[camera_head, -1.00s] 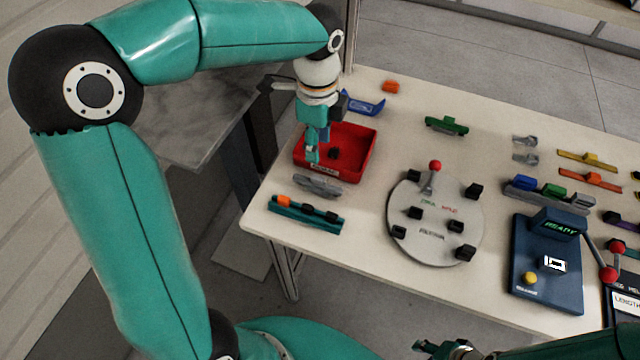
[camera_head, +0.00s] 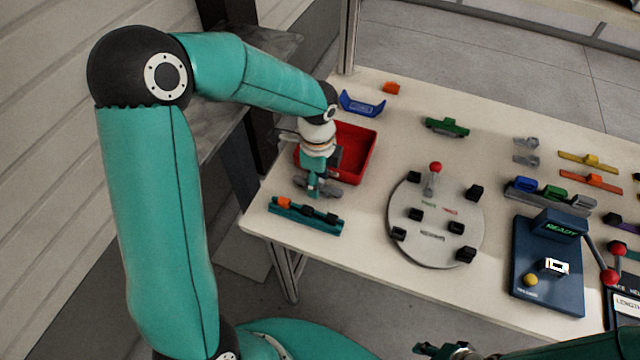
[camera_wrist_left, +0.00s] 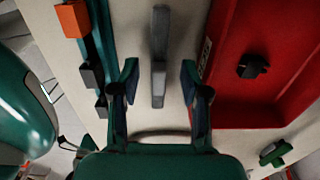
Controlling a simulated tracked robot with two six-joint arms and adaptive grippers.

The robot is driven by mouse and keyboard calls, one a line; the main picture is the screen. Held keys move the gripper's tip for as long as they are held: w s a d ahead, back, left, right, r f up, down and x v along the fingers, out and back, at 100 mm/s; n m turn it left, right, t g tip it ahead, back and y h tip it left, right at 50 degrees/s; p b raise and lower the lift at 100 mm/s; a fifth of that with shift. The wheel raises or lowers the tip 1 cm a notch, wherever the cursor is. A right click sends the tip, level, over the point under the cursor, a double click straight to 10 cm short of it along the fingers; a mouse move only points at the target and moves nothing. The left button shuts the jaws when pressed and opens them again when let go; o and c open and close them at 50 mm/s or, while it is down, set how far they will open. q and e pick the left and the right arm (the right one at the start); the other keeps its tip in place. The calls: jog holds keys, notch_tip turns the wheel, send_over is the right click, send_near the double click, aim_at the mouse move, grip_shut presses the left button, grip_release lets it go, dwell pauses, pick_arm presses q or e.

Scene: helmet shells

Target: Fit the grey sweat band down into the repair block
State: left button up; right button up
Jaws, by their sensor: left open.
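The grey sweat band (camera_head: 333,191) lies on the table in front of the red tray, partly hidden by my left gripper (camera_head: 318,190). In the left wrist view it is a narrow grey bar (camera_wrist_left: 160,35) running between the two open fingers (camera_wrist_left: 159,75), with a gap on each side. My left gripper is open and empty above it. I cannot tell for sure which piece is the repair block; a teal rail (camera_head: 290,216) with orange and black blocks lies nearest. My right gripper (camera_head: 440,350) shows only partly at the bottom edge.
The red tray (camera_head: 371,155) stands right behind the band, with a black knob-like piece (camera_wrist_left: 252,66) inside. A round grey plate (camera_head: 435,250) with black blocks and a red-knobbed lever, a blue READY station (camera_head: 520,285) and a loaded holder (camera_head: 525,194) stand farther right.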

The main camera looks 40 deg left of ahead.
pick_arm(q)
grip_shut()
dwell(0.4)
